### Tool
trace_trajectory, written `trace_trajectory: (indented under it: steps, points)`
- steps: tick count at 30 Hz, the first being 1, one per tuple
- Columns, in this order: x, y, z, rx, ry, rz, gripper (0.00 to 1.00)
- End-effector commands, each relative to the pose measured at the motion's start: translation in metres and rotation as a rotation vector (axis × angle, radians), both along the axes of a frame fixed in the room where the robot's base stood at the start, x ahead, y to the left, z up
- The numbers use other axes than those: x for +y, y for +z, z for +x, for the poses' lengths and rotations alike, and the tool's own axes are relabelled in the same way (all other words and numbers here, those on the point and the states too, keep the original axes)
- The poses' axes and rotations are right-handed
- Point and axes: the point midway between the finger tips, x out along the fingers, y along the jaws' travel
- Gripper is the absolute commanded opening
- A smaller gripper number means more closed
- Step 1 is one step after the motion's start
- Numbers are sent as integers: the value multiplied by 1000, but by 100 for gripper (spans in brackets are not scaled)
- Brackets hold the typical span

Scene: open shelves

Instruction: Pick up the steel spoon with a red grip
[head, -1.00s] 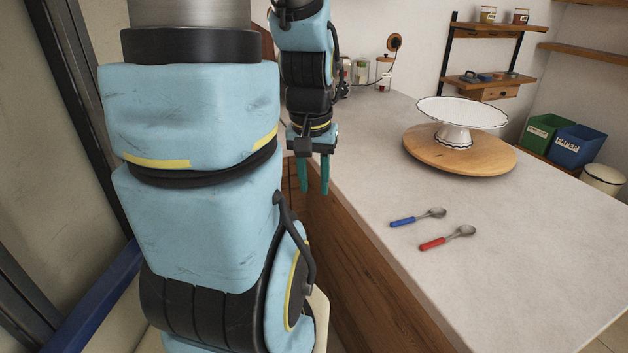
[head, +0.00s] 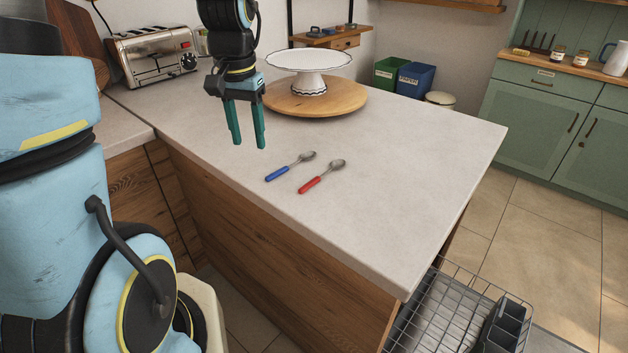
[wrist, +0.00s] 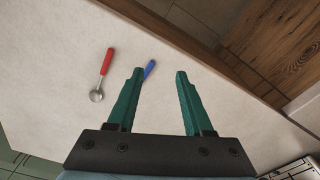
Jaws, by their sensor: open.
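The steel spoon with a red grip (head: 320,177) lies flat on the pale countertop, its bowl pointing up and to the right. In the wrist view the red-grip spoon (wrist: 103,75) lies left of the fingers. A spoon with a blue grip (head: 290,166) lies beside it on the left, apart from it. In the wrist view the blue-grip spoon (wrist: 149,69) is partly hidden behind the left finger. My gripper (head: 249,145) is open and empty, fingers pointing down, above the counter and to the left of both spoons. It also shows in the wrist view (wrist: 159,72).
A white cake stand (head: 309,62) stands on a round wooden board (head: 345,98) behind the spoons. A toaster (head: 152,53) is at the back left. A wire dish rack (head: 440,310) is low beyond the counter's right end. The counter's right part is clear.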

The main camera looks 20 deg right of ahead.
Motion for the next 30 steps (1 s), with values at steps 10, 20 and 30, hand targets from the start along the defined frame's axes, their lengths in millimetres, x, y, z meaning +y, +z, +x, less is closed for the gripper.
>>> trace_trajectory:
  steps: [10, 20, 30]
  points:
    - [-138, -7, -19, 51, -420, 37, 51]
    - [-139, -50, -20, 54, -428, 41, 51]
    - [-140, -79, -19, 55, -426, 40, 51]
